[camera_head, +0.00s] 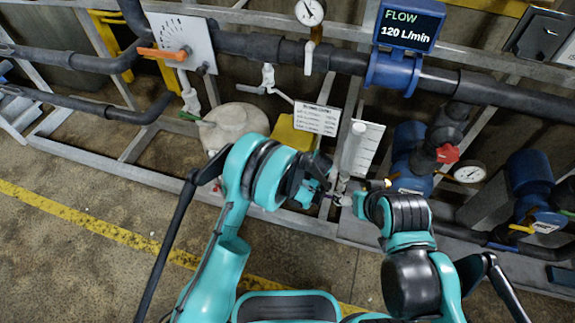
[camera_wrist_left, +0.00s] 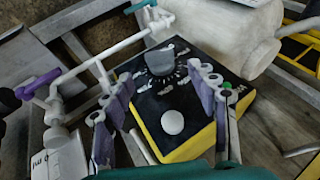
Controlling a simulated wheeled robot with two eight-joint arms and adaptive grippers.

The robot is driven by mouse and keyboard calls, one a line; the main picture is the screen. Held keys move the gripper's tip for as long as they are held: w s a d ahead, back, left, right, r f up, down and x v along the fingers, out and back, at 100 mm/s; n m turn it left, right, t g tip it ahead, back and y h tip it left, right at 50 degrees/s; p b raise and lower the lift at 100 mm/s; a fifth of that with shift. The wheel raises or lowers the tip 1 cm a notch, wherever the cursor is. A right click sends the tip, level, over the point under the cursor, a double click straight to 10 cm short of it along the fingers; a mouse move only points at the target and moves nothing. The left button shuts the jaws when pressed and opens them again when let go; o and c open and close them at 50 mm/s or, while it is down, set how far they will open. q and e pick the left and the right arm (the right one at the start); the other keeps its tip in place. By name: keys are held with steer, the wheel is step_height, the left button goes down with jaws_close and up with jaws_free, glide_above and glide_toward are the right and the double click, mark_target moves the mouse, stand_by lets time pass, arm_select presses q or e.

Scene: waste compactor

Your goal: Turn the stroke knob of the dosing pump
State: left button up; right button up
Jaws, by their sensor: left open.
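The dosing pump is a yellow box with a black face; its yellow body (camera_head: 290,135) shows in the head view, partly behind a white sign. In the left wrist view the pump (camera_wrist_left: 190,148) fills the middle. Its grey stroke knob (camera_wrist_left: 160,60) sits on the black face inside a ring of white marks, with a round white button (camera_wrist_left: 172,122) nearer me. My left gripper (camera_wrist_left: 160,78) is open, its two fingers apart on either side of the face, with the knob between and beyond the tips. In the head view my left gripper (camera_head: 317,190) is beside the pump. My right gripper's fingers are not clear.
A white tank (camera_head: 233,125) stands left of the pump. A white pipe with a purple lever (camera_wrist_left: 42,83) runs close to the left finger's side. A white sign (camera_head: 317,119), a clear cylinder (camera_head: 353,148) and a red valve handle (camera_head: 447,154) stand to the right. The floor in front is open.

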arm_select(q)
steer(key=b+x, duration=0.2)
steer(key=x, duration=0.4)
steer(key=shift+f, duration=0.1)
steer(key=c, duration=1.2)
